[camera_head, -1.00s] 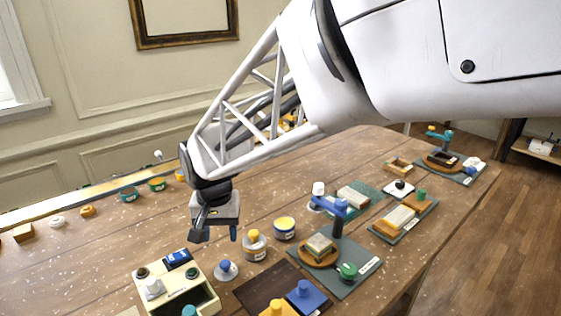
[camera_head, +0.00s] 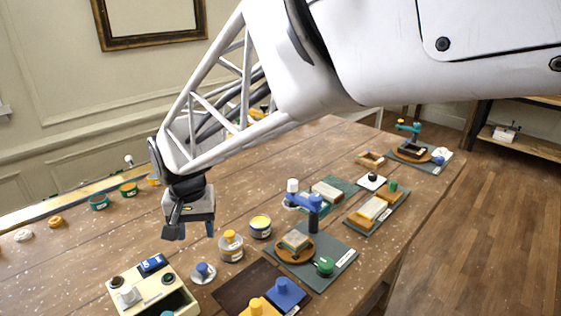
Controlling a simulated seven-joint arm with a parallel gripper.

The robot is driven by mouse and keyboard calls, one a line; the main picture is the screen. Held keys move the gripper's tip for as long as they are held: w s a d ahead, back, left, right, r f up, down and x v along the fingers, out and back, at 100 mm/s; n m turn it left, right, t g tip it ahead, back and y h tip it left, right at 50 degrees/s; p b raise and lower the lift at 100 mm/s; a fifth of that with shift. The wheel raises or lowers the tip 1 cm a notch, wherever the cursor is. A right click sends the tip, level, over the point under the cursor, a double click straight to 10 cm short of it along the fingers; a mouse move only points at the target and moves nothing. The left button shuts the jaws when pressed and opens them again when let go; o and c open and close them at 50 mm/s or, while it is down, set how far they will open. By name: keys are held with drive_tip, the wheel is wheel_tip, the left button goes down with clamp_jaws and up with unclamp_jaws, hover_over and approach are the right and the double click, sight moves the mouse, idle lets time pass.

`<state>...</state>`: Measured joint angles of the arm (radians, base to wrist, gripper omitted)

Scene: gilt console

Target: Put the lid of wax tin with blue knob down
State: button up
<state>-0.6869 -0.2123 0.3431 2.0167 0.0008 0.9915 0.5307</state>
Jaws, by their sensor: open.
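A pale round lid with a blue knob (camera_head: 203,273) lies on the table, knob up, just right of the cream box. An open tin with yellow contents (camera_head: 260,228) stands to its upper right, with no lid on it. A pale tin capped by a yellow-knobbed lid (camera_head: 230,247) stands between them. My gripper (camera_head: 191,231) is open and empty. In the picture its fingers are above the blue-knobbed lid and left of the tins. Its height over the table is hard to tell.
A cream box with knobs and a blue block (camera_head: 152,263) stands at front left. A dark board (camera_head: 245,290) carries yellow and blue knobbed blocks. A grey base with a blue-armed press (camera_head: 320,262) stands to the right. Wood left of my gripper is clear (camera_head: 80,250).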

drive_tip(key=s+d+r+t, duration=0.1)
drive_tip(key=s+d+r, duration=0.1)
drive_tip(key=d, duration=0.7)
drive_tip(key=s+d+r+m, duration=0.1)
drive_tip(key=s+d, duration=0.1)
drive_tip(key=d, duration=0.8)
drive_tip(key=s+d+r+t, duration=0.1)
drive_tip(key=s+d+r, duration=0.15)
drive_tip(key=d, duration=0.65)
drive_tip(key=s+d+f+m, duration=0.1)
drive_tip(key=s+d+f, duration=0.1)
drive_tip(key=s+d, duration=0.6)
drive_tip(key=shift+d+t, duration=0.3)
drive_tip(key=shift+d, duration=0.05)
